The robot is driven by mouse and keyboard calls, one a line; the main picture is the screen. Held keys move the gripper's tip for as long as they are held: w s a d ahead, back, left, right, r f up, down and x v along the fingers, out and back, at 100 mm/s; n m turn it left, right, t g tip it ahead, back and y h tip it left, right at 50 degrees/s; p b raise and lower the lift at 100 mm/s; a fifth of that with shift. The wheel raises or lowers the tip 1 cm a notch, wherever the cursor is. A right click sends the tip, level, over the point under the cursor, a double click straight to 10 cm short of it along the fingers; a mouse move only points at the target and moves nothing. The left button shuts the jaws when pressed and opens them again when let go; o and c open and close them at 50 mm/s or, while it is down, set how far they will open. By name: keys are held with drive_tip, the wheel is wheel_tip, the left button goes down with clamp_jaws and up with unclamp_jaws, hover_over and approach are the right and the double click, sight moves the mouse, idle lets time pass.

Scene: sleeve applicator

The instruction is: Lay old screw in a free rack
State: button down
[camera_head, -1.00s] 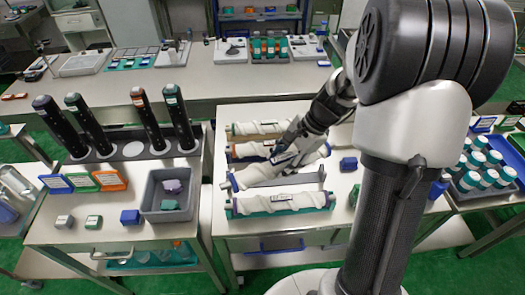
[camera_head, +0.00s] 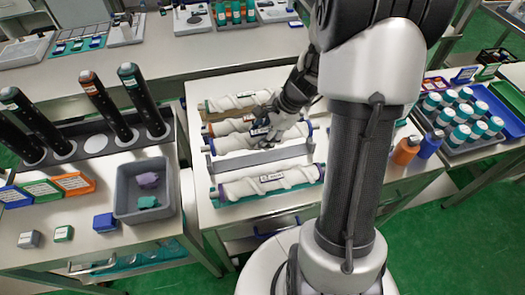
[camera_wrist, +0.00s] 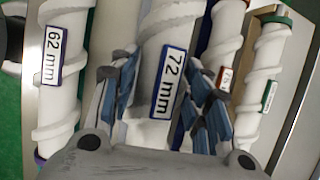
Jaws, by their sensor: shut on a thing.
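A white spiral screw with blue ends (camera_head: 236,143) lies lengthwise at the grey rack (camera_head: 262,158), third row from the back. In the wrist view it is the 72 mm screw (camera_wrist: 166,42), labelled in blue. My gripper (camera_head: 277,128) is shut around its middle from above; its fingers (camera_wrist: 158,98) flank it in the wrist view. The grey rack's front edge shows just below the screw; I cannot tell whether the screw rests in it or hangs slightly above.
The 62 mm screw (camera_wrist: 62,60) lies in the front row (camera_head: 265,184). Behind are an orange-ended screw (camera_head: 226,127) and the rearmost screw (camera_head: 240,101). A grey bin (camera_head: 145,190) and upright dark cylinders (camera_head: 102,100) stand left. Orange and blue bottles (camera_head: 405,150) stand right.

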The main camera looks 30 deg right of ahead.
drive_tip(key=shift+w+f+b, duration=0.1)
drive_tip(key=shift+f+b, duration=1.1)
drive_tip(key=shift+f, duration=1.9)
drive_tip(key=shift+f, duration=0.1)
drive_tip(key=c, duration=0.9)
unclamp_jaws()
drive_tip(key=shift+o, duration=0.2)
